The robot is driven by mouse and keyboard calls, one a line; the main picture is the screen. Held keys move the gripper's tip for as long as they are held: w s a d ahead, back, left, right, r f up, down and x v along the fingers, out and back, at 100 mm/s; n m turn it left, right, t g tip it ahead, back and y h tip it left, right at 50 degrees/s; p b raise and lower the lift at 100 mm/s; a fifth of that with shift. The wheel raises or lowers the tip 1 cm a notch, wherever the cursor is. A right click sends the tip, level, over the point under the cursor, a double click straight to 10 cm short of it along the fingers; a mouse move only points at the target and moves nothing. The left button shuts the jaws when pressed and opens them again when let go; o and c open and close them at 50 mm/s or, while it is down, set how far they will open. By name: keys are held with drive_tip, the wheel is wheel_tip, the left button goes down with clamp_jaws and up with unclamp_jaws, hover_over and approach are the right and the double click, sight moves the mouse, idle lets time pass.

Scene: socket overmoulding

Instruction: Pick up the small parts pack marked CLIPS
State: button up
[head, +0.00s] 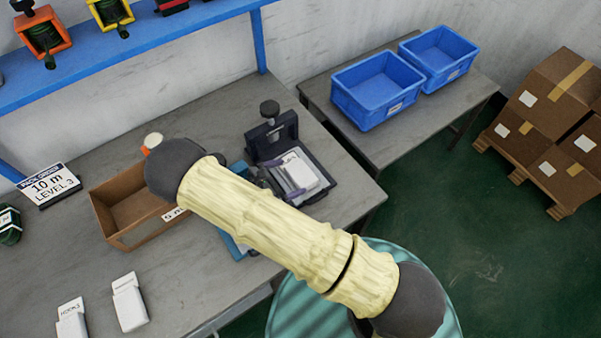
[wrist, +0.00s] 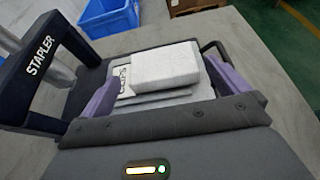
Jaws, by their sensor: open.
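The CLIPS pack (wrist: 165,66) is a white block on a flat white card that bears the word CLIPS. It lies on the dark bed of the stapler (wrist: 40,72), whose upright frame stands at the left in the wrist view. In the head view the pack (head: 299,170) shows past my arm, in front of the stapler's raised dark part (head: 272,138). My gripper (wrist: 165,88) is open, with one lilac finger on each side of the pack. I cannot tell whether either finger touches it.
A cardboard bin (head: 128,212) and two white packs, one marked HOOKS (head: 72,320), are on the left of the grey bench. A pick order sign (head: 50,186) stands behind them. Two blue crates (head: 375,90) are on the table at right; boxes (head: 555,110) stand beyond.

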sight(303, 172)
drive_tip(key=p+x, duration=0.1)
drive_tip(key=x, duration=0.5)
drive_tip(key=shift+d+p, duration=0.1)
drive_tip(key=shift+p, duration=0.3)
drive_tip(key=shift+f, duration=0.1)
drive_tip(key=c, duration=0.7)
wheel_tip(303, 172, up, 10)
drive_tip(key=b, duration=0.1)
drive_tip(key=shift+b, duration=0.4)
idle(0.4)
